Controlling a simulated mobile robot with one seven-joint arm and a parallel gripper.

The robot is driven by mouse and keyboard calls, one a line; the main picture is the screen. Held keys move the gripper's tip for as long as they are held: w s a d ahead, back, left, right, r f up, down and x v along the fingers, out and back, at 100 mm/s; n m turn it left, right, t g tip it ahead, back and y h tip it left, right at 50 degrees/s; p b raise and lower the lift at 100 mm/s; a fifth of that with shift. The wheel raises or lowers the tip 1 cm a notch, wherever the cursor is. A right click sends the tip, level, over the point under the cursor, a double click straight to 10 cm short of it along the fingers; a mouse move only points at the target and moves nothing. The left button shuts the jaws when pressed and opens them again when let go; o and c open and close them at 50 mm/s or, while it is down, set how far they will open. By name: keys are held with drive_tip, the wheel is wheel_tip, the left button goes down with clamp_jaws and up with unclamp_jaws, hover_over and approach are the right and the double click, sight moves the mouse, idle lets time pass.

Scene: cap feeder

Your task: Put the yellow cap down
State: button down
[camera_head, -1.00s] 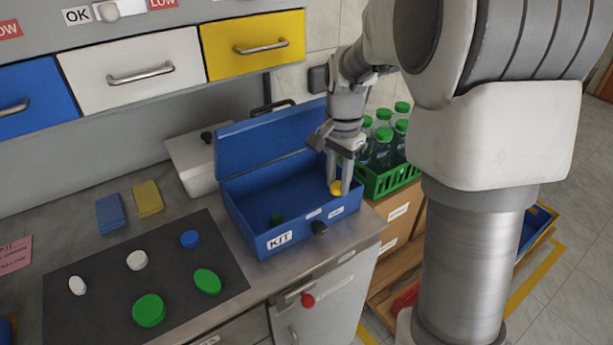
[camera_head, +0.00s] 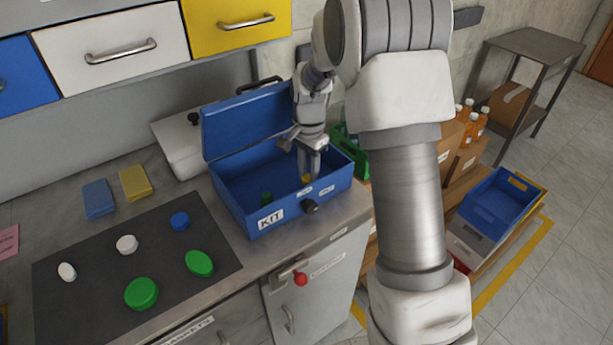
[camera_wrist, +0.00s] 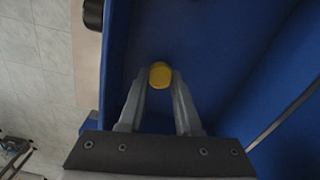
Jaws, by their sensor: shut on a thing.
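The yellow cap (camera_head: 307,178) is between my gripper's fingertips, inside the open blue KIT box (camera_head: 237,213). In the wrist view the yellow cap (camera_wrist: 160,75) is pinched at the tips of both fingers, over the blue box floor (camera_wrist: 190,45). My gripper (camera_head: 311,172) is shut on it and reaches down near the right end of the box. The gripper also shows in the wrist view (camera_wrist: 160,88). I cannot tell whether the cap touches the floor. A green item (camera_head: 266,198) stands in the box's front left part.
The box lid (camera_head: 245,122) stands open at the back. A dark mat (camera_head: 90,250) at left holds white, blue and green caps. Blue and yellow sponges (camera_head: 134,181) lie behind it. A green crate (camera_head: 350,152) is right of the box.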

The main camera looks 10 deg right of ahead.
drive_tip(key=shift+w+a+f, duration=0.1)
drive_tip(key=shift+w+f, duration=0.1)
drive_tip(key=shift+f, duration=0.55)
drive_tip(key=shift+w+a, duration=0.1)
drive_tip(key=shift+w, duration=0.1)
drive_tip(key=shift+f, duration=0.1)
drive_tip(key=shift+f, duration=0.2)
drive_tip(key=c, duration=0.6)
unclamp_jaws()
drive_tip(key=shift+r, duration=0.1)
drive_tip(key=shift+r, duration=0.1)
